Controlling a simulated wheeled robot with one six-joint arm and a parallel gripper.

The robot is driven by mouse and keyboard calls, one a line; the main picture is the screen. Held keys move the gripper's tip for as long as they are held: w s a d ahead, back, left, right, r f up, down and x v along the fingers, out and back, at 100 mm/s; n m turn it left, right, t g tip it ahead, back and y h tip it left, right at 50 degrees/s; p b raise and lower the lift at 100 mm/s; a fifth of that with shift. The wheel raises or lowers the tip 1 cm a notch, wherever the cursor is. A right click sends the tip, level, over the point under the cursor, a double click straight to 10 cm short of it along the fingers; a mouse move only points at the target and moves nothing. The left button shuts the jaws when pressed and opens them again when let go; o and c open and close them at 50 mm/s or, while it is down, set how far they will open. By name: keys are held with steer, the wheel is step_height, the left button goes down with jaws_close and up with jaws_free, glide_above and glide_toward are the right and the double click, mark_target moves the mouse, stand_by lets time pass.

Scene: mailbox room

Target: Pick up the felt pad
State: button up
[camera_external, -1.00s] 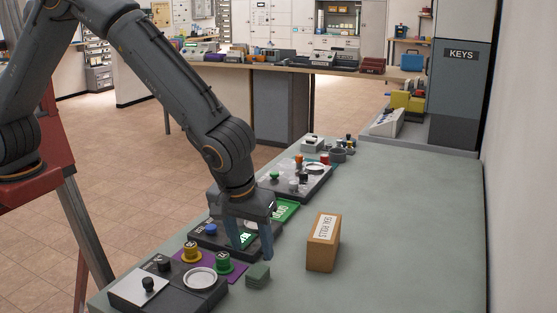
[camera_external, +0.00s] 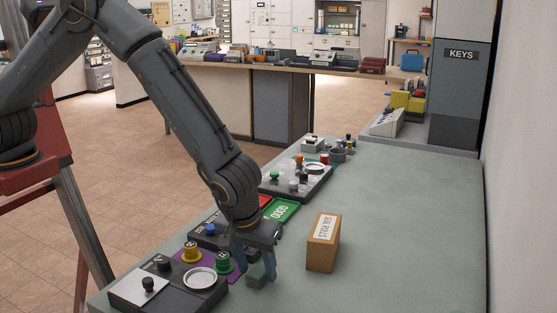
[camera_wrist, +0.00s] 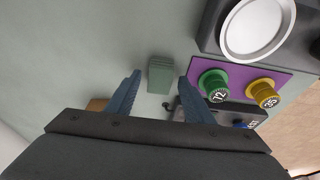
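The felt pad (camera_external: 257,276) is a small grey-green block on the grey-green table, partly hidden behind my gripper's fingers in the external view. In the wrist view the felt pad (camera_wrist: 161,74) lies ahead of and between the two blue fingertips, its ribbed side showing. My gripper (camera_external: 256,275) is open and points down at the pad; it also shows in the wrist view (camera_wrist: 159,77) with a wide gap between the fingers. Whether the fingertips reach down beside the pad cannot be told. Nothing is held.
A brown box labelled as rolls (camera_external: 323,242) stands right of my gripper. To its left are a purple mat (camera_external: 207,272) with a green knob (camera_external: 223,262) and a yellow knob (camera_external: 191,252), and a dark tray with a round white dish (camera_external: 200,279). The table's right side is clear.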

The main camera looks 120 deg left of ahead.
steer(key=c, duration=0.9)
steer(key=shift+r, duration=0.15)
